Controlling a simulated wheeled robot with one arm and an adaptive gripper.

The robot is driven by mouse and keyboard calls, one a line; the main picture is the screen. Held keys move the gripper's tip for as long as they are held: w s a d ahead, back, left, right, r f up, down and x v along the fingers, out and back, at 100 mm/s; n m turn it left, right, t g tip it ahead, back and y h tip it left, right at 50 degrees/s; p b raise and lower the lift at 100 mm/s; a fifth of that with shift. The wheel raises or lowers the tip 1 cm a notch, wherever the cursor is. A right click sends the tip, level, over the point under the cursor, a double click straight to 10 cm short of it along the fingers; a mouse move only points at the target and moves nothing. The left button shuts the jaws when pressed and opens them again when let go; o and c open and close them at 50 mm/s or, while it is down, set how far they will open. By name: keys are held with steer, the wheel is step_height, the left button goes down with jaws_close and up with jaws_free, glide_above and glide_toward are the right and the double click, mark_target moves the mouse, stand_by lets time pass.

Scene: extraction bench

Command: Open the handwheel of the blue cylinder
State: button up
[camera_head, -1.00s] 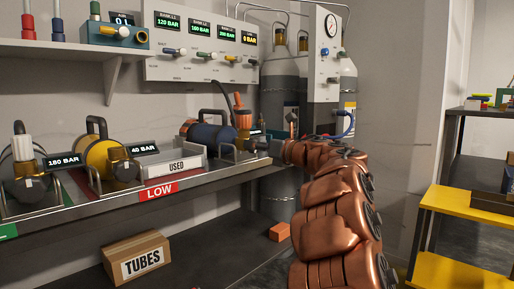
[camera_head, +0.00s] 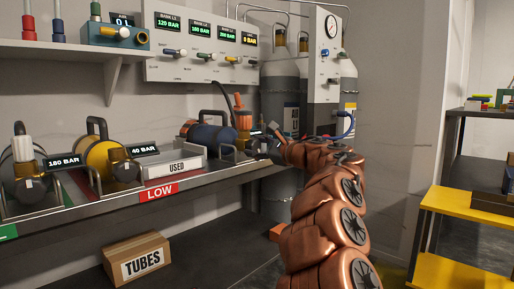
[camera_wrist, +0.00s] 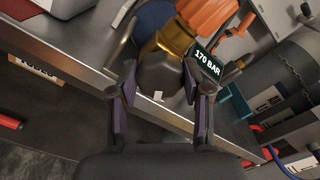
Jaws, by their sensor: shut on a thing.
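The blue cylinder (camera_head: 212,137) lies at the right end of the bench shelf, with a dark carrying handle and a brass valve (camera_head: 243,121). In the wrist view the blue body (camera_wrist: 157,18) shows at the top, with the brass valve (camera_wrist: 172,38) below it. The dark handwheel (camera_wrist: 158,72), with a small pale mark, sits on the near end of the valve. My gripper (camera_wrist: 160,80) has one finger on each side of the handwheel and is shut on it. In the head view my gripper (camera_head: 272,139) is small and partly hidden by my arm.
A 170 BAR sign (camera_wrist: 207,63) stands close beside my right finger. A yellow cylinder (camera_head: 99,155) and a white USED tray (camera_head: 176,168) are left of the blue one. Tall grey cylinders (camera_head: 281,95) stand behind. A TUBES box (camera_head: 137,259) lies below.

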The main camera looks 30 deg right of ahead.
mark_target(247, 125)
steer(key=n, duration=0.6)
steer(key=shift+f, duration=0.1)
steer(key=shift+n, duration=3.1)
steer(key=o, duration=1.1)
steer(key=shift+o, duration=0.3)
steer(key=shift+w+r, duration=0.1)
steer(key=shift+r, duration=1.85)
steer(key=shift+a+r, duration=0.2)
steer(key=shift+r, duration=0.5)
steer(key=shift+a+r, duration=0.2)
steer(key=shift+r, duration=0.5)
